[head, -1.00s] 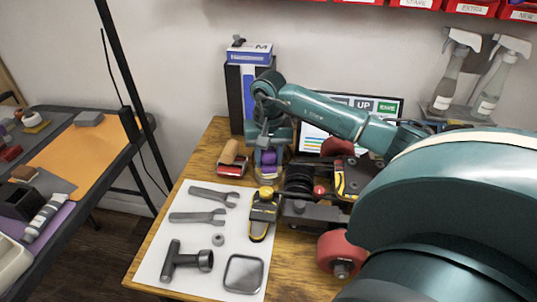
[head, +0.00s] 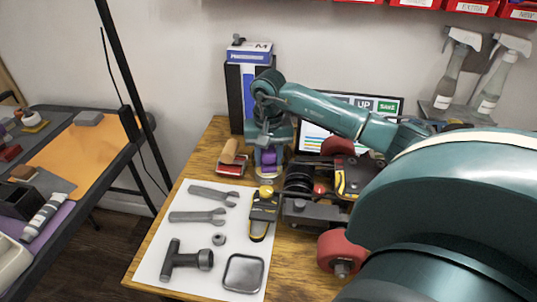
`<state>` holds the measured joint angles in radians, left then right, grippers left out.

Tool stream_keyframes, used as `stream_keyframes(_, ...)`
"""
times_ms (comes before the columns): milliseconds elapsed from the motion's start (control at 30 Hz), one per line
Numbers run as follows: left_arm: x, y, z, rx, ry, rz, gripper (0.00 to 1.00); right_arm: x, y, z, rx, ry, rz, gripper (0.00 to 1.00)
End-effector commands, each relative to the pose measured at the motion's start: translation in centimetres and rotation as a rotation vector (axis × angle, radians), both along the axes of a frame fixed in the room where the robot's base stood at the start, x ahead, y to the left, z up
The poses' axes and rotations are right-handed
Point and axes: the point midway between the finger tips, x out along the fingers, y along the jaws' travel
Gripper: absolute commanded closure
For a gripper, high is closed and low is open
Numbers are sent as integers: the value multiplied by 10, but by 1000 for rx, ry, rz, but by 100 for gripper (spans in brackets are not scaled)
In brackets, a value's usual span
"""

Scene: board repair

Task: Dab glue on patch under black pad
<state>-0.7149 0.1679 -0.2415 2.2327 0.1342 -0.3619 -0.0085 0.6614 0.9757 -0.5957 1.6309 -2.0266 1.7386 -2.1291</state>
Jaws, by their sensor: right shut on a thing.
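My right gripper (head: 268,140) points down at the back of the wooden workbench, in front of a blue and black box. It is shut on a small purple thing (head: 269,157), mostly hidden by the fingers; I cannot tell whether this is the glue. A pale round base shows just below it. The skateboard (head: 345,180) with red wheels lies to the right, partly covered by my arm. A black round part (head: 299,177) is beside it; I cannot tell whether it is the black pad. No patch can be made out. My left gripper is out of view.
A white mat (head: 205,245) holds wrenches, a T-shaped tool (head: 183,260) and a square metal tray (head: 243,273). A yellow and black tool (head: 262,215) lies at its right edge. A red-based block (head: 231,162) stands left of the gripper. A screen (head: 375,105) is behind.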

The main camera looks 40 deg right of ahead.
Motion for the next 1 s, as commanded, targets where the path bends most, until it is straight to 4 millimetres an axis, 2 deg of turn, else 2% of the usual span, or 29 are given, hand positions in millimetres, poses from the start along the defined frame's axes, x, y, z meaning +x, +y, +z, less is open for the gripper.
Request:
stream_keyframes(167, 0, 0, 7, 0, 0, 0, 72, 0, 0, 9, 0, 2, 1, 83)
stream_keyframes(800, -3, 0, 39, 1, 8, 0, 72, 0, 0, 62, 0, 0, 0, 83)
stream_keyframes(1000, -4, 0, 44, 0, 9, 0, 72, 0, 0, 70, 0, 2, 1, 83)
